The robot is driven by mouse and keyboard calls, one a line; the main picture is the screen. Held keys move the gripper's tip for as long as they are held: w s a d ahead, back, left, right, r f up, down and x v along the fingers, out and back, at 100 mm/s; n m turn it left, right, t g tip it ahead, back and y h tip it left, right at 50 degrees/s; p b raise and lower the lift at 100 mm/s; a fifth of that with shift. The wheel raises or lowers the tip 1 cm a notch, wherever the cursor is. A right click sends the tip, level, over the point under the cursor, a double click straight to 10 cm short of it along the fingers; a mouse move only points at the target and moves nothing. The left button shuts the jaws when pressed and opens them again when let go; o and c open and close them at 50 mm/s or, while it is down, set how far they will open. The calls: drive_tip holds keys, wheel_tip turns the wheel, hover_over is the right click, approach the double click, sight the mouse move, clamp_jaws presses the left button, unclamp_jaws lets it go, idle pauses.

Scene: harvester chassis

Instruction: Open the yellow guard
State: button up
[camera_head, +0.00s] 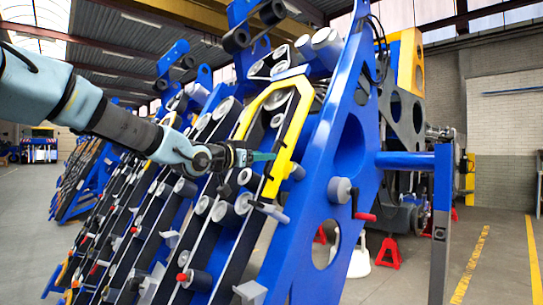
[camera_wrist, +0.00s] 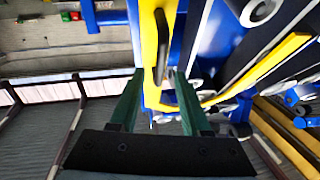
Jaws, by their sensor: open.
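The yellow guard (camera_head: 288,150) is a bent frame on the upper part of the blue harvester chassis. In the wrist view, a yellow bar of the guard (camera_wrist: 148,42) runs down the middle and carries a dark, curved handle (camera_wrist: 161,45). My gripper (camera_head: 266,156) reaches in from the left, close to the guard's right-hand bar. In the wrist view my gripper (camera_wrist: 159,74) has its two green fingers spread apart. The lower part of the handle shows between the fingertips, closer to the right finger. I cannot tell whether either finger touches it.
The blue side plate (camera_head: 330,130) of the chassis rises just right of the guard. Grey rollers (camera_head: 222,213) and dark belts crowd the space below my gripper. Red stands (camera_head: 389,253) are on the floor to the right. Open floor lies at the far left.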

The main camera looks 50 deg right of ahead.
drive_tip(key=shift+w+d+p, duration=0.15)
drive_tip(key=shift+d+p, duration=0.05)
drive_tip(key=shift+d, duration=1)
drive_tip(key=shift+w+d+p, duration=0.15)
drive_tip(key=shift+d+p, duration=0.05)
drive_tip(key=shift+d, duration=1)
drive_tip(key=shift+c, duration=0.3)
clamp_jaws()
